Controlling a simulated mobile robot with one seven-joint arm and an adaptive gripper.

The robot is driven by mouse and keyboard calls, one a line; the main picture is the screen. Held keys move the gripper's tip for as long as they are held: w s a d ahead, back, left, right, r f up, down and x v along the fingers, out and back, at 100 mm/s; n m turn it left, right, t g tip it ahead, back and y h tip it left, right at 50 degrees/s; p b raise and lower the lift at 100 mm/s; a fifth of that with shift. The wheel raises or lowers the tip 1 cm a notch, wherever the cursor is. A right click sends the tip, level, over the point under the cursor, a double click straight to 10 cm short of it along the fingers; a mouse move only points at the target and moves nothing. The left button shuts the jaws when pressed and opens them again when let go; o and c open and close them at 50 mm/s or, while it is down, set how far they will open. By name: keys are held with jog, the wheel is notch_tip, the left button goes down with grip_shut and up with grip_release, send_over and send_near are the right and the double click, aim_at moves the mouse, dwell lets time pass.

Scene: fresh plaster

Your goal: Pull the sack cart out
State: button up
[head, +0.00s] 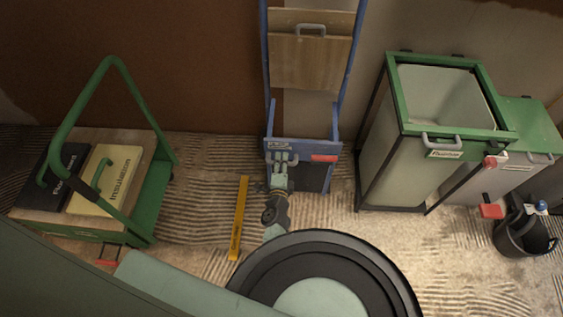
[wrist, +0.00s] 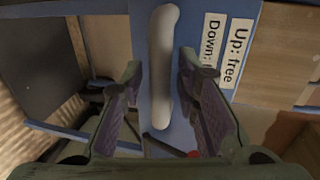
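The sack cart (head: 312,148) stands upright against the wall in the middle of the head view. It has blue side rails, a blue crosspiece with a red tag, and a dark foot plate low down. In the wrist view a pale grey handle (wrist: 163,60) runs along its blue panel (wrist: 143,20), beside labels reading "Up: free" and "Down:", the rest hidden. My gripper (wrist: 160,78) is open, one finger on each side of the handle. I cannot tell whether either finger touches it. In the head view my gripper (head: 281,165) is at the crosspiece's left part.
A wooden board (head: 310,72) with a handle sits between the rails. A green trolley (head: 160,190) with boxes is at left, a yellow level (head: 239,218) on the floor. Green-framed bins (head: 410,150) and a black bucket (head: 520,240) are at right.

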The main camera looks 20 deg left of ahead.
grip_shut()
dwell(0.6)
